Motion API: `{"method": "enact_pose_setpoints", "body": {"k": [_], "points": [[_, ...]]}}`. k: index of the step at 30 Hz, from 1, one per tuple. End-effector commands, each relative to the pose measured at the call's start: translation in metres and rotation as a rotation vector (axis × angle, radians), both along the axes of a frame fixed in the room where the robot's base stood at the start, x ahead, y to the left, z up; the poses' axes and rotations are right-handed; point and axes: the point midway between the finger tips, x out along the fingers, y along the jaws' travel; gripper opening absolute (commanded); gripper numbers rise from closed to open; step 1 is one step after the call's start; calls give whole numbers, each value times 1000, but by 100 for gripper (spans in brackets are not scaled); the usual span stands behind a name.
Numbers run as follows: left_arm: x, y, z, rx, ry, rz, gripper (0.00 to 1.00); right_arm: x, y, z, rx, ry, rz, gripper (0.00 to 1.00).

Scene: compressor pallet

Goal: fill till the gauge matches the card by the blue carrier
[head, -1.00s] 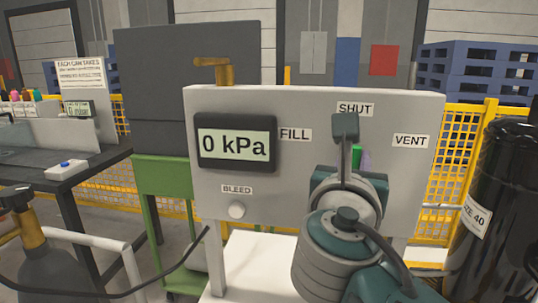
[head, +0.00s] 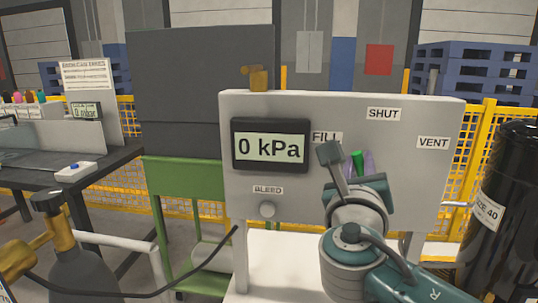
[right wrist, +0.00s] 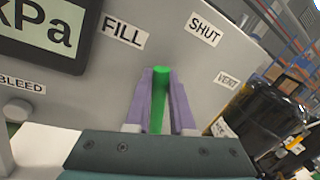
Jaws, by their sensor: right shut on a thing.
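The grey panel (head: 240,195) carries a gauge (head: 270,147) that reads 0 kPa. Its labels are FILL (head: 327,137), SHUT (head: 384,114) and VENT (head: 433,143). My right gripper (head: 360,160) is shut on a green lever (head: 356,158) on the panel face. In the right wrist view the lever (right wrist: 160,98) stands between its purple fingers, and its tip lies between FILL and SHUT. A printed card (head: 86,74) stands at the back left, its text too small to read. I cannot make out a blue carrier. My left gripper is not in view.
A BLEED button (head: 267,210) is low on the panel. A gas cylinder (head: 85,270) with a brass valve and black hose stands front left. A black SIZE 40 cylinder (head: 510,240) stands close at right. A dark bench (head: 120,158) is at left.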

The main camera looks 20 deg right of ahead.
Motion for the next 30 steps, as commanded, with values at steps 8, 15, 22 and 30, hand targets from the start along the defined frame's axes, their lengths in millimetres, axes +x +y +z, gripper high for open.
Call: {"method": "enact_pose_setpoints", "body": {"k": [8, 15, 22, 30], "points": [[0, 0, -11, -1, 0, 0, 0, 13, 21, -13, -202, 120, 7, 0], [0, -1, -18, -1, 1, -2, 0, 19, 31, -23, -332, 200, 5, 0], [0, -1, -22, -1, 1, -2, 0, 21, 36, -28, -399, 242, 3, 0], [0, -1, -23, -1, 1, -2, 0, 22, 37, -30, -423, 258, 3, 0]]}}
